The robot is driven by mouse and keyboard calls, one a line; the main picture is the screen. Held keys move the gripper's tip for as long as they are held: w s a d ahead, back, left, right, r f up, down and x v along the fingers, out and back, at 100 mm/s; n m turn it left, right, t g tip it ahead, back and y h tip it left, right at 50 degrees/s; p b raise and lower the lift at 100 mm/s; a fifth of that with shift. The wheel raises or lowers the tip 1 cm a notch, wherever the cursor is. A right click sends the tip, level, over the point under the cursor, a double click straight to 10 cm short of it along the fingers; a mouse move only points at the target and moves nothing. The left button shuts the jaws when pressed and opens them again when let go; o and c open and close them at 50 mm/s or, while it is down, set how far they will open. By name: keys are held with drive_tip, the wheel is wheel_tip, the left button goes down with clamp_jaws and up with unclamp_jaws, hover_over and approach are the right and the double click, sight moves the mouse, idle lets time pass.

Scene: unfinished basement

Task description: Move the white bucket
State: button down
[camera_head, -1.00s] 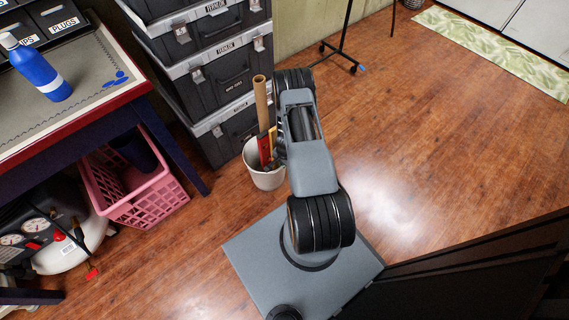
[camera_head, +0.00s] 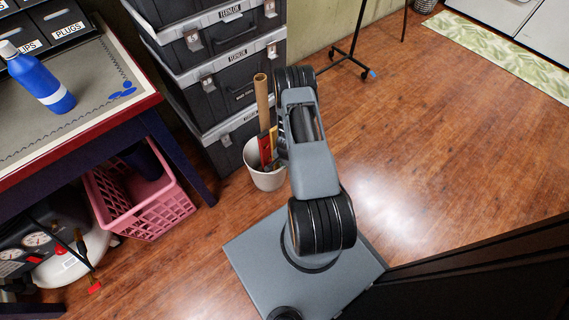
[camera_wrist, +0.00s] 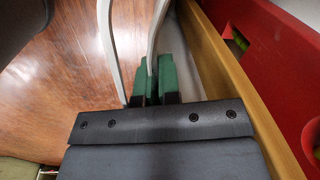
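The white bucket (camera_head: 262,179) is upright beside my arm in the head view, in front of the stacked toolboxes. A tan rod (camera_head: 261,100) and a red and yellow tool (camera_head: 266,150) stick up out of it. In the wrist view, my gripper (camera_wrist: 152,72) has its green fingers close together with the white bucket rim (camera_wrist: 157,38) between them. A second thin white strip (camera_wrist: 110,50) curves past on the left, perhaps the handle. My arm hides the gripper and the right side of the bucket in the head view. I cannot tell whether the bucket touches the floor.
Black toolboxes (camera_head: 228,90) stand stacked behind the bucket. A workbench (camera_head: 85,125) with a blue bottle (camera_head: 40,80) is at left, a pink crate (camera_head: 140,205) and a compressor (camera_head: 70,262) below. A black stand (camera_head: 350,55) is at the back. The wooden floor (camera_head: 440,130) at right is clear.

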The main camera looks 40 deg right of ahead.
drive_tip(key=shift+w, duration=0.1)
drive_tip(key=c, duration=1.2)
unclamp_jaws()
drive_tip(key=shift+c, duration=0.2)
drive_tip(key=shift+r, duration=0.1)
wheel_tip(320, 180, up, 14)
drive_tip(key=s+p, duration=0.1)
drive_tip(key=p, duration=0.5)
drive_tip(key=shift+d+f+p, duration=0.2)
drive_tip(key=shift+p, duration=0.1)
